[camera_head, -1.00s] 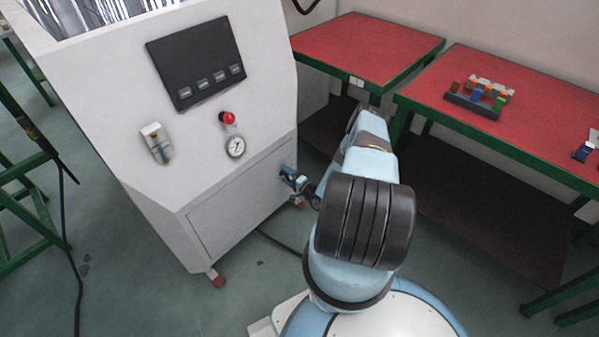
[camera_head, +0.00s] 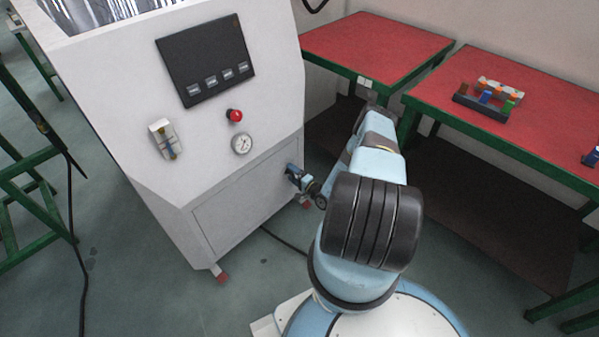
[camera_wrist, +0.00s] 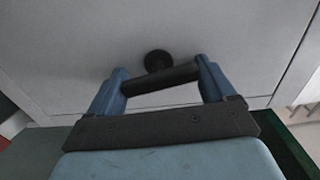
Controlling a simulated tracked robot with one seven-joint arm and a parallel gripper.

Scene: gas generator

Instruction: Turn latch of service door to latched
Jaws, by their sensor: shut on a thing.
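The service door (camera_head: 235,213) is the lower front panel of the white generator cabinet and sits flush in its frame. In the wrist view the door (camera_wrist: 70,40) fills the upper background. The latch (camera_wrist: 160,76) is a dark bar handle in front of a round dark base on the door. My gripper (camera_wrist: 160,80) is shut on the latch, with one blue finger at each end of the bar. The bar lies roughly level, slightly tilted. In the head view my gripper (camera_head: 292,174) is at the door's right edge, and the latch is hidden there.
The cabinet (camera_head: 120,110) carries a dark panel (camera_head: 206,62), a red button (camera_head: 234,115), a gauge (camera_head: 242,144) and a small flow meter (camera_head: 165,139). Red-topped tables (camera_head: 390,45) stand to the right. A cable (camera_head: 285,240) lies on the floor.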

